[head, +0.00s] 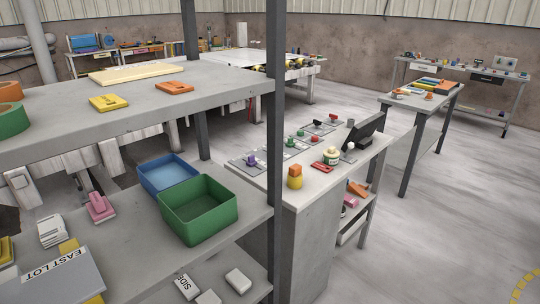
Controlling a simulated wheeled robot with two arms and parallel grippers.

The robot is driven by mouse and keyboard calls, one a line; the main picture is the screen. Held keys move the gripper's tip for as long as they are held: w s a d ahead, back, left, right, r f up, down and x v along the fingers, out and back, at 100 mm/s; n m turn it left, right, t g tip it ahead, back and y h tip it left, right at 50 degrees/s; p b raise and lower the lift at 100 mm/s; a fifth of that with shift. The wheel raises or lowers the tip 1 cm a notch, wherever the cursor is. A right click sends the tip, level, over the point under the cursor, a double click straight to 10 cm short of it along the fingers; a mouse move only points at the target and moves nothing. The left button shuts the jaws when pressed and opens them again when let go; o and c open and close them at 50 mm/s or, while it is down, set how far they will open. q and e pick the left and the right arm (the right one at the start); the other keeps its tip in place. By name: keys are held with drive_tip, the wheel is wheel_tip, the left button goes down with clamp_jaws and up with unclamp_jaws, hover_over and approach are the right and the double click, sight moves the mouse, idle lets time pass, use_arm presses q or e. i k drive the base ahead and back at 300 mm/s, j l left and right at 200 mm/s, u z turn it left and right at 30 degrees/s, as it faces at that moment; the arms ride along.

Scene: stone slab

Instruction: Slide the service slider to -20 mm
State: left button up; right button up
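A grey slab counter (315,181) stands right of centre in the head view. On it lies a row of grey panels (237,163) with small coloured knobs or handles: a purple one (250,160), green ones (291,142), red ones (333,117) and a black one (318,123). They are too small to tell which is the service slider, and no scale or setting can be read. Neither of my grippers is in view.
A grey shelf unit with a dark post (275,130) stands in front at left. It holds a green bin (198,212) and a blue bin (167,176). A yellow-orange bottle (295,178), a jar (331,156) and a dark screen (364,131) stand on the counter. Floor (440,220) at right is clear.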

sight(251, 161)
drive_tip(key=u, duration=0.65)
drive_tip(key=i+l+u, duration=0.1)
drive_tip(key=l+u, duration=1)
drive_tip(key=l, duration=0.15)
